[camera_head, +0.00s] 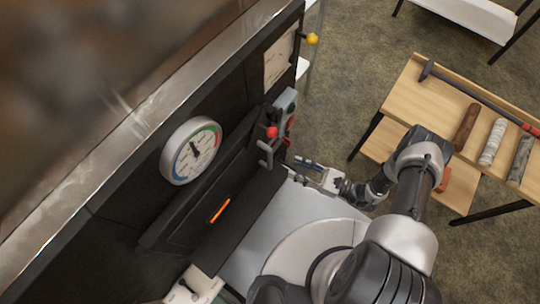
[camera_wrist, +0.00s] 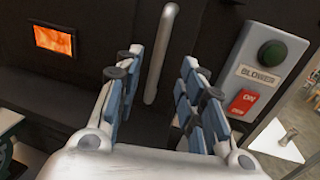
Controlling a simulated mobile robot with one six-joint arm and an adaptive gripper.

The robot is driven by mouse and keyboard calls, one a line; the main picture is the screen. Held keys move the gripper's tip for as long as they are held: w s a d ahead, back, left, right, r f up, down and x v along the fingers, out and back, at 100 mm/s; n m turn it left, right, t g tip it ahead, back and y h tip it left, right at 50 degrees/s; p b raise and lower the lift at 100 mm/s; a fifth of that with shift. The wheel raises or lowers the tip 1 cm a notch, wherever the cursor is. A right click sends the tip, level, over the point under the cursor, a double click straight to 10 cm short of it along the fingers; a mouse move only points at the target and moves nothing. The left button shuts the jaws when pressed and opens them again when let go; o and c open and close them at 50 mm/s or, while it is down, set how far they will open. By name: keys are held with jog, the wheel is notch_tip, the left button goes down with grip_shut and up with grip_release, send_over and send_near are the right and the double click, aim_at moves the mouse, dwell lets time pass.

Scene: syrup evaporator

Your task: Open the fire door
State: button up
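The fire door (camera_head: 200,200) is a dark panel on the black front of the evaporator, and it looks closed. Its small window glows orange in the head view and also in the wrist view (camera_wrist: 54,40). A grey bar handle (camera_head: 266,153) stands at the door's right side; in the wrist view it is a long upright bar (camera_wrist: 160,55). My gripper (camera_head: 305,168) is open and empty, facing the door from a little to the right of the handle in the head view. In the wrist view the bar lies between its two fingers (camera_wrist: 160,75), apparently beyond the tips.
A grey blower box (camera_wrist: 262,75) with a green button and red switch is close right of the handle. A round gauge (camera_head: 190,150) is above the door. A yellow-knobbed lever (camera_head: 312,39) sticks out farther along. A wooden table (camera_head: 405,95) with logs stands right.

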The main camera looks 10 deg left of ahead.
aim_at(270, 157)
jog(key=a, duration=0.3)
jog(key=w+a, duration=0.1)
jog(key=a, duration=0.3)
jog(key=w+a, duration=0.1)
jog(key=a, duration=0.3)
jog(key=shift+w+b, duration=0.1)
jog(key=shift+b, duration=0.25)
jog(key=shift+c, duration=0.2)
grip_shut()
